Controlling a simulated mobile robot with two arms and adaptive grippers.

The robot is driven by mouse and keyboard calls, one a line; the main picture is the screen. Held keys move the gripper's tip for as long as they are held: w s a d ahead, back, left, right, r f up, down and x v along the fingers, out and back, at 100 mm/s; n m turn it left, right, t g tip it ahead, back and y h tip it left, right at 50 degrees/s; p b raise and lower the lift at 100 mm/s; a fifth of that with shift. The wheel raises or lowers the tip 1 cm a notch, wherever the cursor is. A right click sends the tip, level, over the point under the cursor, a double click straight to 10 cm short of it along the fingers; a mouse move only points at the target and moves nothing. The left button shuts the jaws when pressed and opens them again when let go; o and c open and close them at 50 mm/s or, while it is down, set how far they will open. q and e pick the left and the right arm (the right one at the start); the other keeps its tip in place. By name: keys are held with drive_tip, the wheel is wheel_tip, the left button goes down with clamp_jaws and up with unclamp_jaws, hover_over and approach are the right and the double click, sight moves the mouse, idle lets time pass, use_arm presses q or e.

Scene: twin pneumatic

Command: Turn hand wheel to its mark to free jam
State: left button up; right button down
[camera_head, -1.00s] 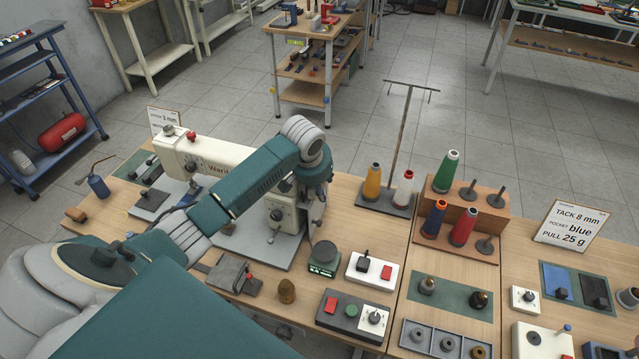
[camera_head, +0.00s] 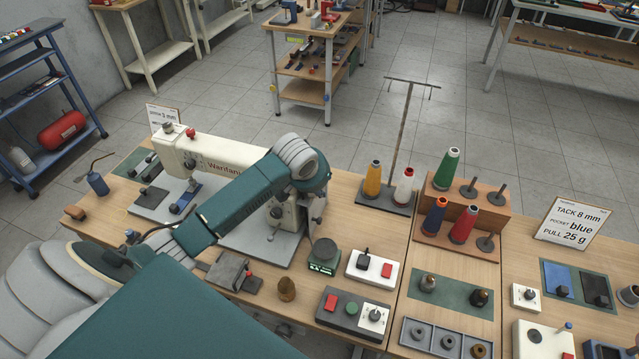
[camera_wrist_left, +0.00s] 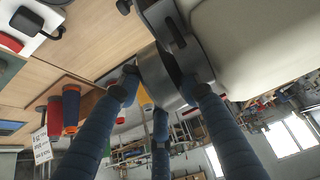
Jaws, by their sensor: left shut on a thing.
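The cream sewing machine (camera_head: 215,152) stands on its grey bed plate at the left of the workbench. My left arm reaches across it from the left. In the head view its wrist is at the machine's right end and hides the hand wheel and most of the gripper. In the left wrist view, the hand wheel (camera_wrist_left: 156,76) is a dark metal disc beside the machine's pale body (camera_wrist_left: 265,40). The blue fingers of my left gripper (camera_wrist_left: 162,92) are closed around its rim. The wheel's mark cannot be made out. My right gripper is not in view.
A small scale (camera_head: 323,258), a white switch box (camera_head: 372,270) and a red-and-green button box (camera_head: 350,315) stand right of the machine. Thread cones stand on a wooden rack (camera_head: 455,240) further right. An oil can (camera_head: 97,184) is at the far left.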

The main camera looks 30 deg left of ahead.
use_arm(q)
drive_tip(key=shift+s+d+f+t+b, duration=0.1)
drive_tip(key=shift+s+f+t+b, duration=0.2)
drive_tip(key=shift+t+b, duration=0.45)
drive_tip(key=t+y+b, duration=0.1)
drive_tip(key=t+b, duration=0.1)
drive_tip(key=b, duration=0.1)
drive_tip(key=f+t+b, duration=0.1)
drive_tip(key=t+b, duration=0.1)
drive_tip(key=b, duration=0.2)
drive_tip(key=shift+t+y, duration=0.35)
drive_tip(key=shift+y, duration=0.05)
drive_tip(key=t+b, duration=0.1)
drive_tip(key=b, duration=0.3)
drive_tip(key=t+b, duration=0.2)
drive_tip(key=b, duration=0.2)
drive_tip(key=t+y+b, duration=0.1)
drive_tip(key=b, duration=0.3)
drive_tip(key=shift+r+t, duration=0.3)
drive_tip(key=shift+t, duration=0.1)
drive_tip(key=shift+r+b, duration=0.2)
drive_tip(key=shift+b, duration=0.4)
drive_tip(key=o, duration=0.9)
drive_tip(key=v, duration=1.2)
drive_tip(key=shift+f, duration=0.25)
